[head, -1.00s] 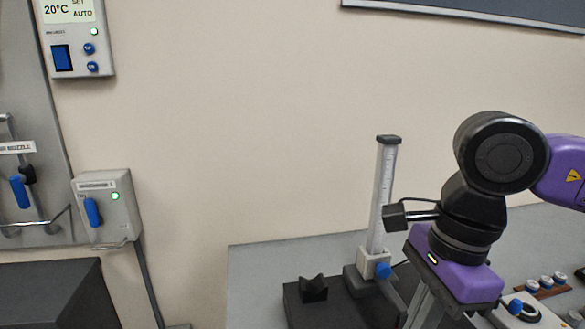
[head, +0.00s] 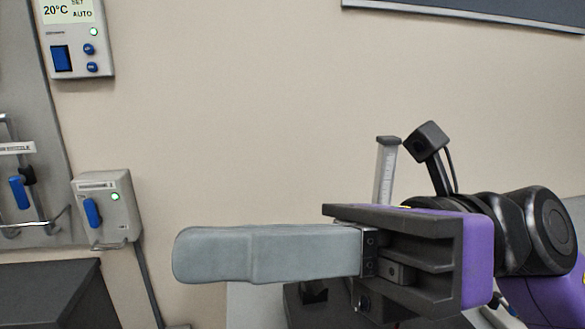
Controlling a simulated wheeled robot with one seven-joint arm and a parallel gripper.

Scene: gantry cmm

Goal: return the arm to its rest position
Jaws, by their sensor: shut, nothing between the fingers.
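My gripper (head: 180,255) shows in the head view, at the lower middle of the picture. Its grey fingers point left and lie together, with nothing seen between them. Its dark and purple body (head: 475,255) is at the right of the fingers, and my arm bends away behind it at the lower right. The gripper hangs in front of the bench and hides most of what stands there.
A height gauge (head: 385,170) stands behind my gripper, its lower part hidden. On the left wall are a control box with a blue lever (head: 108,208), a thermostat panel (head: 75,40) and a nozzle holder (head: 20,192). A dark cabinet (head: 50,295) is below.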

